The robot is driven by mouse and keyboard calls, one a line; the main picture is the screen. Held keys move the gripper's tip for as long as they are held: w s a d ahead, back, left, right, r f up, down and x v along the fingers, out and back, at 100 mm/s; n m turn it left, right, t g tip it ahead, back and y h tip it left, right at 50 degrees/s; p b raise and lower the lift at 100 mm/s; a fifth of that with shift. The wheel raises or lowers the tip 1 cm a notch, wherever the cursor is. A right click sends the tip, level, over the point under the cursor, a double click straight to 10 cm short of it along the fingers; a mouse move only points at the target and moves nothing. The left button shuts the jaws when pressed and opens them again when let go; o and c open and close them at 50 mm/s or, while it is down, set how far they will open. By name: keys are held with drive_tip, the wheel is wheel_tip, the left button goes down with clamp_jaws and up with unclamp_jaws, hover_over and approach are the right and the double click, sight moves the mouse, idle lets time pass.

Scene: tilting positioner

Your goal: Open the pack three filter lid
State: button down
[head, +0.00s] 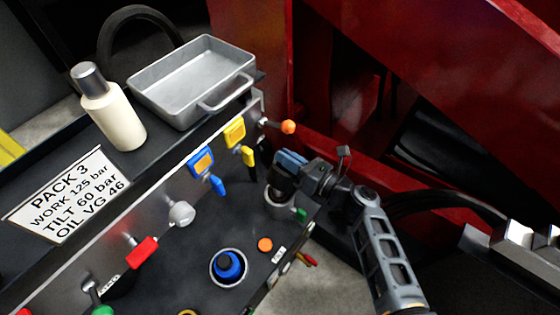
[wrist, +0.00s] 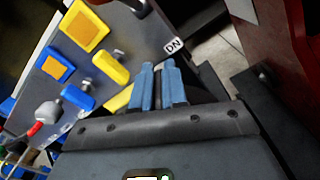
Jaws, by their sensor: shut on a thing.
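My gripper (head: 289,168) reaches in from the right with its blue fingers over a grey round cup-like fitting (head: 279,203) on the dark top of the pack. The fingers are close together and shut on a dark part at the mouth of this fitting, which appears to be the filter lid. The fingers mostly cover it, and I cannot tell whether it is seated or raised. In the wrist view the blue fingertips (wrist: 159,70) are close together, and what they hold is hidden.
A sign (head: 66,195) reads PACK 3. A metal tray (head: 190,75) and a cream bottle (head: 112,115) stand on the shelf. Blue, yellow and red handles line the panel. A blue cap (head: 228,265) sits in a grey ring nearby. A red frame (head: 440,60) stands behind.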

drive_tip(key=w+d+f+m+b, duration=0.3)
drive_tip(key=w+d+m, duration=0.3)
drive_tip(key=w+m, duration=0.2)
drive_tip(key=shift+w+d+f+m, duration=0.35)
drive_tip(key=shift+f+m, duration=0.3)
drive_tip(key=shift+m, duration=0.65)
drive_tip(key=c, duration=1.2)
unclamp_jaws()
drive_tip(key=shift+o, duration=0.2)
drive_tip(key=shift+d, duration=0.1)
